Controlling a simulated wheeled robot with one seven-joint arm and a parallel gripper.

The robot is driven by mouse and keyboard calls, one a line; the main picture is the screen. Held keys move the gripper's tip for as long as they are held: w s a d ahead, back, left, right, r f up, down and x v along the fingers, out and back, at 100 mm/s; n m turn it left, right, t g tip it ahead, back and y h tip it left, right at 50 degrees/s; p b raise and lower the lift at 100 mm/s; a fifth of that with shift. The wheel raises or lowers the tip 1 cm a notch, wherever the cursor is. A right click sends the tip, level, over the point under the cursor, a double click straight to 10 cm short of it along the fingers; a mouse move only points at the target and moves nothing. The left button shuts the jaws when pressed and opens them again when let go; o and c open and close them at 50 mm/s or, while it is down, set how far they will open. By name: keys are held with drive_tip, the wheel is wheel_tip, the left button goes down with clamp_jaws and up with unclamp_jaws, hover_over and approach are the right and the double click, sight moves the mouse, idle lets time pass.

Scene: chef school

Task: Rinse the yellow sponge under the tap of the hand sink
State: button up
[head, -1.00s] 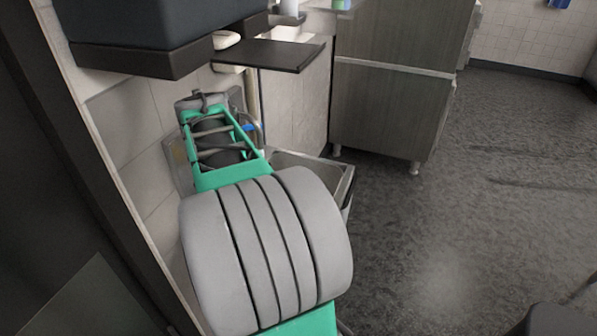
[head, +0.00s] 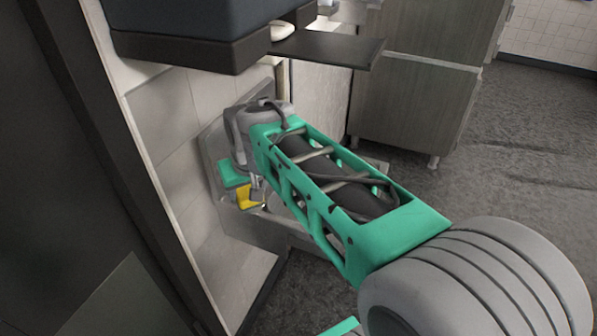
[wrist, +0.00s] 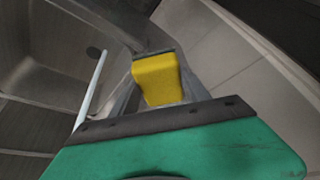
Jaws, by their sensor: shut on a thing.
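The yellow sponge (wrist: 157,76) is held between the fingers of my gripper (wrist: 157,92) in the wrist view. In the head view the sponge (head: 244,197) shows as a small yellow patch below my gripper (head: 254,192), partly hidden by it. The steel hand sink (head: 258,229) is on the tiled wall, and my gripper is over its near left part. My arm covers much of the sink. I cannot clearly make out the tap.
A thin white streak (wrist: 92,92) runs beside the sponge in the wrist view; I cannot tell what it is. A dark box (head: 190,30) and dark shelf (head: 330,49) hang above the sink. A steel cabinet (head: 415,105) stands behind. The floor (head: 530,150) at right is clear.

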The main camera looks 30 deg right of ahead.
drive_tip(key=s+a+b, duration=0.1)
drive_tip(key=s+a, duration=0.2)
drive_tip(key=s, duration=0.4)
drive_tip(key=shift+a, duration=0.25)
drive_tip(key=shift+r, duration=0.1)
idle(1.3)
